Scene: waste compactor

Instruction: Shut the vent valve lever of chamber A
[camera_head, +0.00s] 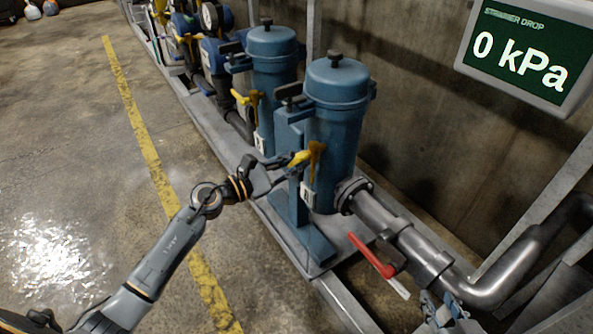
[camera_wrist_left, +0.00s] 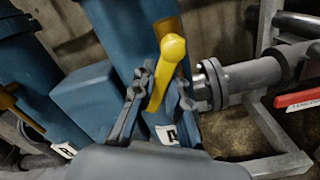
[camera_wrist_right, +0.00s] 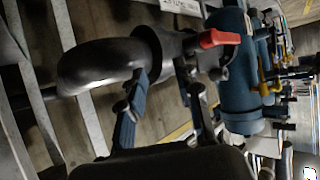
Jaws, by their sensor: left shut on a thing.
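The yellow vent valve lever (camera_head: 301,158) is on the front of the nearer blue strainer chamber (camera_head: 336,105). My left gripper (camera_head: 284,165) is shut on this lever. In the left wrist view the lever (camera_wrist_left: 171,60) stands up, slightly tilted, between the two fingers (camera_wrist_left: 158,95), its rounded end beyond them. A white label (camera_wrist_left: 167,134) sits below it, its letter hard to read. My right gripper (camera_head: 447,308) is at the lower right of the head view, near the grey pipe. In the right wrist view its fingers (camera_wrist_right: 165,95) are apart with nothing between them.
A second blue chamber (camera_head: 272,75) with its own yellow lever (camera_head: 245,98) stands behind. A red-handled valve (camera_head: 372,256) is on the grey pipe (camera_head: 400,235) near my right gripper. A display (camera_head: 525,50) reads 0 kPa. Floor left of the skid is clear.

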